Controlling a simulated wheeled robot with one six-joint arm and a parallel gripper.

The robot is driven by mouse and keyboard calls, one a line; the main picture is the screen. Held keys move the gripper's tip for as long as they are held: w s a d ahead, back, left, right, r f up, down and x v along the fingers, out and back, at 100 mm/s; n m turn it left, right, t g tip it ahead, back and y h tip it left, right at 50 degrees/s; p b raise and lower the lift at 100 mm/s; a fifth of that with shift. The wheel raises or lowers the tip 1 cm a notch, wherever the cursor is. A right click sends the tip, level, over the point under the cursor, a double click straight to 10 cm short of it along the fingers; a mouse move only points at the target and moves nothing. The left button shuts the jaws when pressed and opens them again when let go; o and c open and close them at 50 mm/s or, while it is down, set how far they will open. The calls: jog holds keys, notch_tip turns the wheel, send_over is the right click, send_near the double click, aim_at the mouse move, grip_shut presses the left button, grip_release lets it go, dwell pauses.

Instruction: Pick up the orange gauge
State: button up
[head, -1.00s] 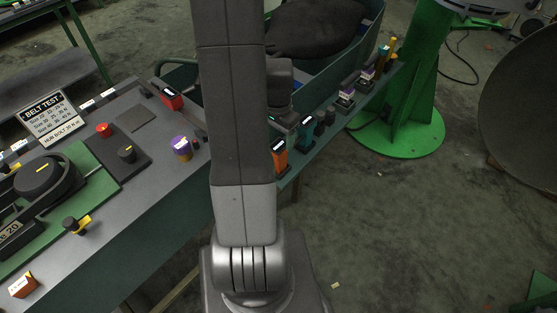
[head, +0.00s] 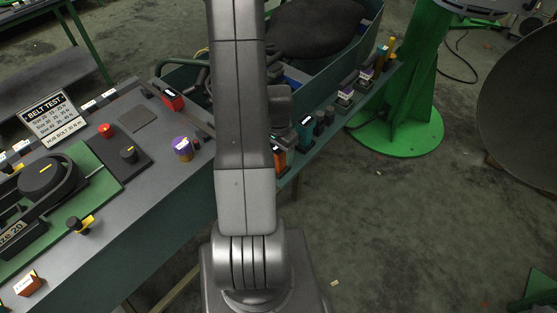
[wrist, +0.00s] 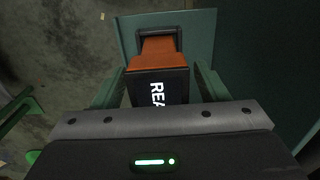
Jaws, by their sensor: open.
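The orange gauge (wrist: 160,48) is in the upper middle of the wrist view, on a teal surface (wrist: 199,32). It has an orange body and a dark display with white letters, partly cut off by my gripper's body. My gripper (wrist: 158,84) is open, with one green finger on each side of the gauge. I cannot tell whether either finger touches it. In the head view, part of the orange gauge (head: 279,159) shows just right of my arm, while my gripper is hidden behind the arm.
A teal gauge (head: 304,132) and dark cylinders (head: 324,120) stand close to the orange gauge on the narrow shelf. A blue-green bin (head: 345,62) is behind. A red device (head: 172,99) and a purple-yellow piece (head: 183,148) are on the bench at left. Open floor lies right.

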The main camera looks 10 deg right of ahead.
grip_shut()
jog(key=shift+r, duration=0.2)
